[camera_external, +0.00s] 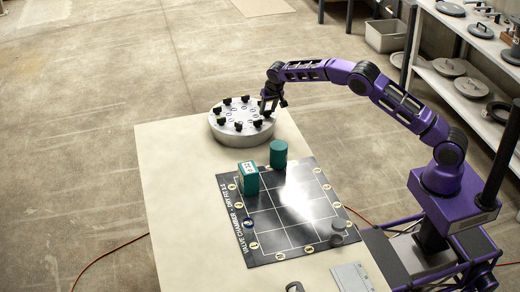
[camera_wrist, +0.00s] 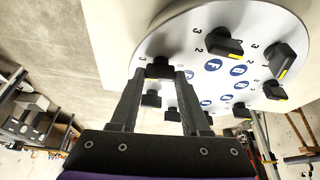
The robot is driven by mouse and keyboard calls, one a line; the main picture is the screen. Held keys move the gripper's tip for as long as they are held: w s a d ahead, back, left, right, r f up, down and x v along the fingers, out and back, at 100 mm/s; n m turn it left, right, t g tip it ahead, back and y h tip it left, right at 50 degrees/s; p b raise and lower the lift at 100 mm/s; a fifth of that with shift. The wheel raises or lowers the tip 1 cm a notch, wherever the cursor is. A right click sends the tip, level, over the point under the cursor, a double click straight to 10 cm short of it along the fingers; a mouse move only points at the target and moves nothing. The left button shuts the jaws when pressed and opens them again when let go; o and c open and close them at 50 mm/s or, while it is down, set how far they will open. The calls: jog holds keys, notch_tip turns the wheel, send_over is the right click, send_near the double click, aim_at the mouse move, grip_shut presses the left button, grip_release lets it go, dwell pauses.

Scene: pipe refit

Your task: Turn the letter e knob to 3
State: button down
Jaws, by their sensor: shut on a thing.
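A round grey metal disc (camera_external: 240,143) on the table carries a ring of black knobs, with blue round letter labels inside the ring. It also fills much of the wrist view (camera_wrist: 180,42). My gripper (camera_external: 267,112) is at the disc's right edge in the external view. In the wrist view my gripper (camera_wrist: 159,74) is shut on a black knob (camera_wrist: 160,67) at the near left rim. My fingers hide part of that knob; I cannot read its letter or setting. Another knob (camera_wrist: 224,42) nearby has a yellow mark and printed numbers beside it.
A black mat (camera_external: 265,222) with a white grid lies on the table. Other knobs crowd my gripper.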

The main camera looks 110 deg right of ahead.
jog(key=shift+c, duration=1.9)
grip_release()
jog(key=w+v, duration=0.1)
jog(key=v, duration=1.6)
jog(key=shift+s+r, duration=0.25)
jog(key=shift+s, duration=0.2)
